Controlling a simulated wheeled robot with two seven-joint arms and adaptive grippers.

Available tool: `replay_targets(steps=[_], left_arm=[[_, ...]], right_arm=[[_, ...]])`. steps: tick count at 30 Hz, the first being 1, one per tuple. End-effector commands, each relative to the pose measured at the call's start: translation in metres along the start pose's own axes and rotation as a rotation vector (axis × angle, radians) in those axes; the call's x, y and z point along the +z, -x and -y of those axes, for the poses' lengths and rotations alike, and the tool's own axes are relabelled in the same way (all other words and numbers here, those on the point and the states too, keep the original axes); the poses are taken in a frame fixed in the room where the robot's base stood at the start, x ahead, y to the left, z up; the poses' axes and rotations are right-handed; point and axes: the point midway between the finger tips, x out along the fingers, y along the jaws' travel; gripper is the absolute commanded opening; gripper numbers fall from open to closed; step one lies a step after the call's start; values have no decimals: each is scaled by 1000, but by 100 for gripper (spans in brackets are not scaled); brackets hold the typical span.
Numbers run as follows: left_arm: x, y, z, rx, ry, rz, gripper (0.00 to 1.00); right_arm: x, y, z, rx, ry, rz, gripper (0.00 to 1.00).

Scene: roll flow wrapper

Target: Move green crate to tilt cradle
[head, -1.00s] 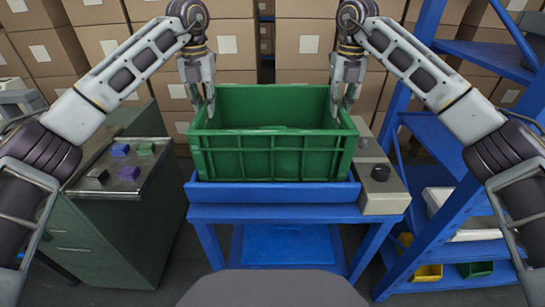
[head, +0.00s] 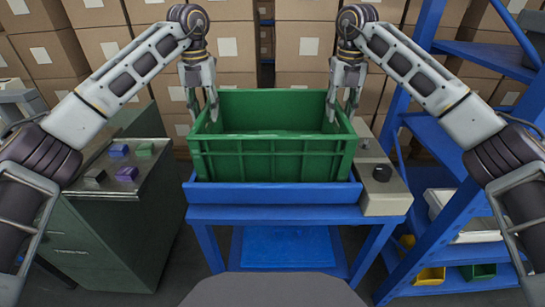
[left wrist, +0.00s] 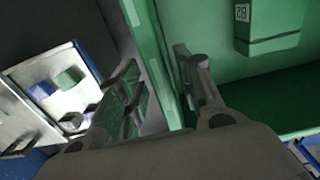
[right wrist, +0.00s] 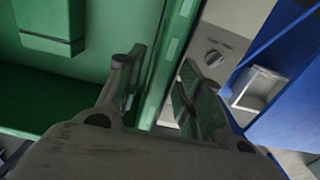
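The green crate (head: 272,160) sits level in the blue tilt cradle (head: 275,193), which has a grey control box (head: 382,190) at its right side. The crate's front wall stands behind the cradle's front lip. My left gripper (head: 202,112) is at the crate's left wall, one finger inside and one outside. My right gripper (head: 342,112) straddles the right wall the same way. In the left wrist view (left wrist: 158,85) and right wrist view (right wrist: 155,80), gaps show between fingers and wall, so both look open. The crate floor is mostly hidden in the head view.
A dark green cabinet (head: 115,220) at left carries several small coloured blocks (head: 125,173). A blue shelf rack (head: 440,150) with bins stands close at right. Stacked cardboard boxes (head: 235,45) fill the back. A black knob (head: 381,172) tops the control box.

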Motion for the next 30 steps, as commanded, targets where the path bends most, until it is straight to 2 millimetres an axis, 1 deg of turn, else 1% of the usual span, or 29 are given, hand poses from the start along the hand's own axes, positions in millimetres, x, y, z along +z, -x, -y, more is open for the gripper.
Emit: replay_targets(steps=[14, 20, 30], left_arm=[[0, 4, 1, -1, -2, 1, 38], [0, 14, 1, 0, -1, 1, 38], [0, 42, 1, 1, -2, 2, 38]], right_arm=[[0, 0, -1, 1, 2, 0, 38], [0, 0, -1, 1, 2, 0, 38], [0, 0, -1, 1, 1, 0, 38]])
